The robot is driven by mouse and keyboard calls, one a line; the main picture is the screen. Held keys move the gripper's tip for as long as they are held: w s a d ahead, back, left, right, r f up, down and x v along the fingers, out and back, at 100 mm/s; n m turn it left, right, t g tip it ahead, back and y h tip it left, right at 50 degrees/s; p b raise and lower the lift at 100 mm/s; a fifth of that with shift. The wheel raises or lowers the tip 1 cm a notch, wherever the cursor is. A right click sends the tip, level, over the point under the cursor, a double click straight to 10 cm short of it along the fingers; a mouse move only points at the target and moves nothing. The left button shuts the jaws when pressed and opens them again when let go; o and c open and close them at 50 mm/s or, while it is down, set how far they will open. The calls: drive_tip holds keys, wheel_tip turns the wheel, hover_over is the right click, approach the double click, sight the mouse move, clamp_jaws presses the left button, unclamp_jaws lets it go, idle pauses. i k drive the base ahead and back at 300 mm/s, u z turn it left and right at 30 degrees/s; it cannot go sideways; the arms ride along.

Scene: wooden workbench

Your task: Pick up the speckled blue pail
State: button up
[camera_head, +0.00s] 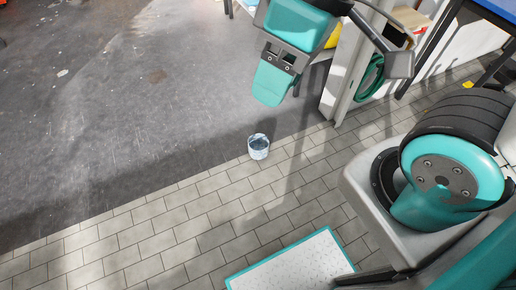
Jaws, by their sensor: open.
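The speckled blue pail (258,147) is small, pale blue and white, and stands upright on the floor near the middle of the head view. It sits where the grey paving meets the dark concrete. Its open top faces up. My gripper (276,88) is teal and grey, hangs at the top centre and appears above the pail in the picture, apart from it. It is open, with nothing seen in it. The arm hides part of the background behind it.
A white cabinet or frame (345,72) with a coiled green hose (370,78) stands at the upper right. A blue-topped table (497,8) with dark legs is at the top right corner. The concrete floor (120,110) left of the pail is clear.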

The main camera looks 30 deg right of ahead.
sight(258, 144)
drive_tip(key=k, duration=0.55)
drive_tip(key=u, duration=0.85)
drive_tip(key=i, duration=1.15)
drive_tip(key=z, duration=0.25)
drive_tip(key=i, duration=0.65)
drive_tip(key=z, duration=1.05)
drive_tip(key=i, duration=0.3)
drive_tip(key=z, duration=0.2)
